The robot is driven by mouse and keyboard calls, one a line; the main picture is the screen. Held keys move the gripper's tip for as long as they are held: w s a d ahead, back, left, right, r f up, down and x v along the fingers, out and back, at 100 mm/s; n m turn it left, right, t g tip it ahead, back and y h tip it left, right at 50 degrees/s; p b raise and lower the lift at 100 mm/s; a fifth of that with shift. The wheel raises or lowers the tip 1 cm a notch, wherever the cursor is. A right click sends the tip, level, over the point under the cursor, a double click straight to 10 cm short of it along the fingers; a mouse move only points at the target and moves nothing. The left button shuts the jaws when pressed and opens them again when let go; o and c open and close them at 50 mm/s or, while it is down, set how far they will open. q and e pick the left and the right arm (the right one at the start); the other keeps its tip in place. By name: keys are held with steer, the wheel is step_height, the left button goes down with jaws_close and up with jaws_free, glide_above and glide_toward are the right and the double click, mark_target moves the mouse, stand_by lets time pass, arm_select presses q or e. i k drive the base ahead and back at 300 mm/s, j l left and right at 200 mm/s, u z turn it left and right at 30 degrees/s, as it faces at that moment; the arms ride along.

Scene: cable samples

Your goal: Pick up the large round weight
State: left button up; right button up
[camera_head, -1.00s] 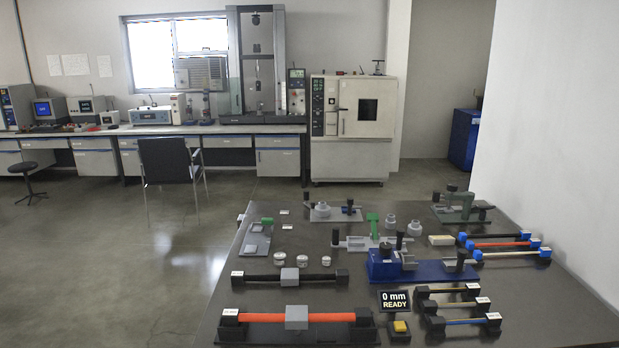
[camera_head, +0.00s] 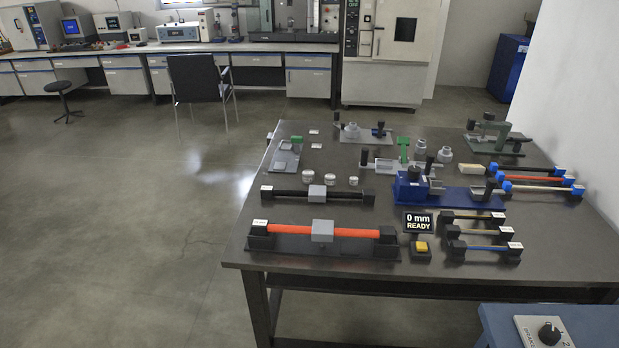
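Grey round weights stand on the dark table (camera_head: 330,268). One round grey piece (camera_head: 351,131) sits on a plate at the back. Two more, a farther one (camera_head: 420,146) and a nearer one (camera_head: 444,155), stand right of a green upright part (camera_head: 403,148). Three small pale round pieces, left (camera_head: 308,177), middle (camera_head: 330,179) and right (camera_head: 353,180), stand in a row mid-table. I cannot tell for sure which is the large round weight. Neither of my grippers is in view.
An orange cable sample (camera_head: 275,231) and a black one (camera_head: 285,193) lie along the front left. A blue fixture (camera_head: 455,194), a "0 mm READY" sign (camera_head: 418,221) and a yellow button (camera_head: 421,247) are nearby. A blue bench (camera_head: 595,325) is at lower right.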

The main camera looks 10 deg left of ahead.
mark_target(308, 175)
steer(key=i+j+z, duration=0.15)
steer(key=j, duration=0.25)
steer(key=i+j+z, duration=0.1)
steer(key=j, duration=0.3)
steer(key=i+j+z, duration=0.15)
steer(key=j, duration=0.3)
steer(key=i+j+z, duration=0.1)
steer(key=j, duration=0.35)
steer(key=i+j+z, duration=0.15)
steer(key=j, duration=0.3)
steer(key=i+j+z, duration=0.1)
steer(key=j, duration=0.4)
